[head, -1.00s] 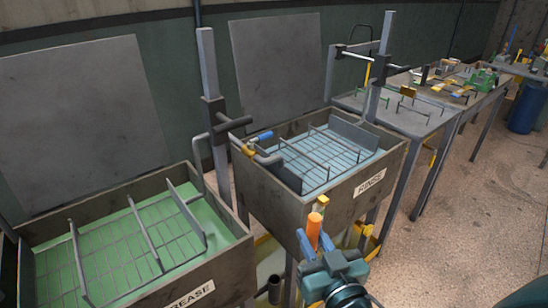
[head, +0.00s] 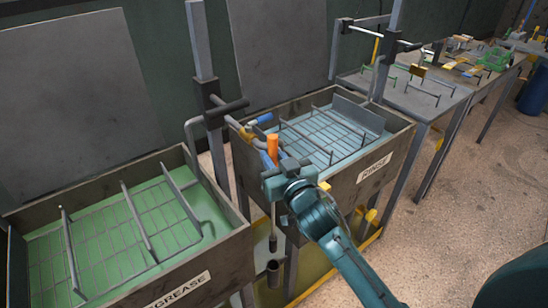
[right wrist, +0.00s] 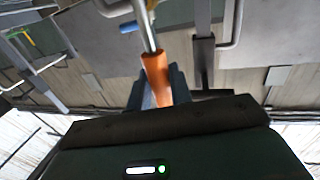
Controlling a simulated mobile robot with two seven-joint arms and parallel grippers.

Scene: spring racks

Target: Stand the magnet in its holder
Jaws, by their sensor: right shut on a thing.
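The magnet (head: 272,146) has an orange handle, a thin metal shaft and a dark lower end. My right gripper (head: 275,160) is shut on the handle and holds the magnet roughly upright in front of the rinse tank. In the right wrist view the orange handle (right wrist: 155,80) sits between the fingers and the metal shaft runs away from it. The holder (head: 273,272) is a short dark tube, open at the top, low between the two tanks. The magnet's lower end appears just above the tube's mouth, apart from it; the depth between them is hard to judge. My left gripper is not in view.
The rinse tank (head: 375,168) stands behind my gripper, and the degrease tank (head: 180,292) is at left; both hold wire racks. A grey post (head: 212,125) with pipes rises between them. A table (head: 405,98) with small racks stands back right. Open floor lies at right.

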